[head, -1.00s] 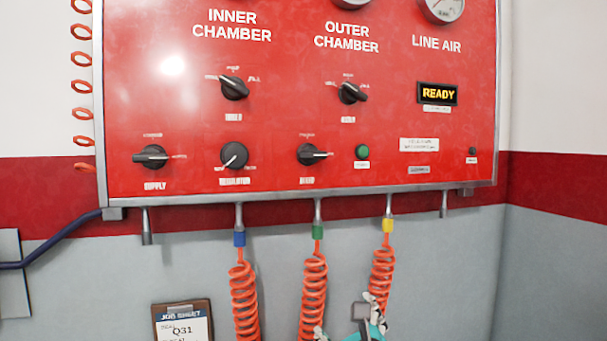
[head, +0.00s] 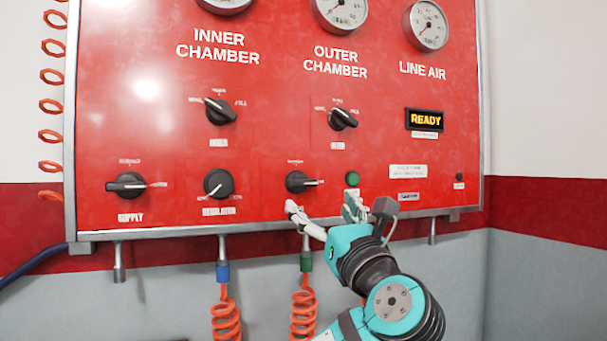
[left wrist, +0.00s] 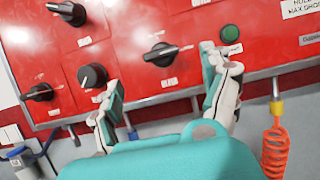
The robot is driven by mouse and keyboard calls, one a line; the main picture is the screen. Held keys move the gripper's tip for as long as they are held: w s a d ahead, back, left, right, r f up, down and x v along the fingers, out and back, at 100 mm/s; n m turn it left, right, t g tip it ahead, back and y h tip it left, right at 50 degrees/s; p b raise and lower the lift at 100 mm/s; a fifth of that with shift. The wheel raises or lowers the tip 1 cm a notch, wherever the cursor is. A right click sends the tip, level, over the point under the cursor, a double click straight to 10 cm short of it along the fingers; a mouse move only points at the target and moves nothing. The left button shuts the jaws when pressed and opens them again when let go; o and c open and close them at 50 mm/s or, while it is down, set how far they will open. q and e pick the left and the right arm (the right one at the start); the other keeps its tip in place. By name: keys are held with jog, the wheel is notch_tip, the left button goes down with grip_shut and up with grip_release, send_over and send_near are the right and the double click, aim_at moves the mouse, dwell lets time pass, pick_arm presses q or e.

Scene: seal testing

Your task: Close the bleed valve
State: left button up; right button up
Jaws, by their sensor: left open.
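The bleed valve is a black rotary knob (head: 297,182) low on the red panel, and its white pointer line points right. In the left wrist view the same knob (left wrist: 160,54) shows between and beyond my fingers. My left gripper (head: 323,210) is open and empty in front of the panel, just below the knob. One finger is to the lower left and the other to the right, near the green button. In the left wrist view the gripper (left wrist: 163,78) spans the knob's width, with no clear contact. The label below the knob is partly hidden. My right gripper is not in view.
The green button (head: 352,179) sits just right of the knob, and the regulator knob (head: 218,184) to its left. The supply knob (head: 127,185) is further left. Coiled orange hoses (head: 303,310) hang below the panel. A display (head: 425,120) reads READY.

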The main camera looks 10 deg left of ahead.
aim_at(304, 185)
pick_arm(q)
jog(key=p+x, duration=0.3)
jog(key=x, duration=0.5)
jog(key=shift+w+a+r, duration=0.15)
jog(key=shift+w+a, duration=0.1)
jog(key=shift+w, duration=0.15)
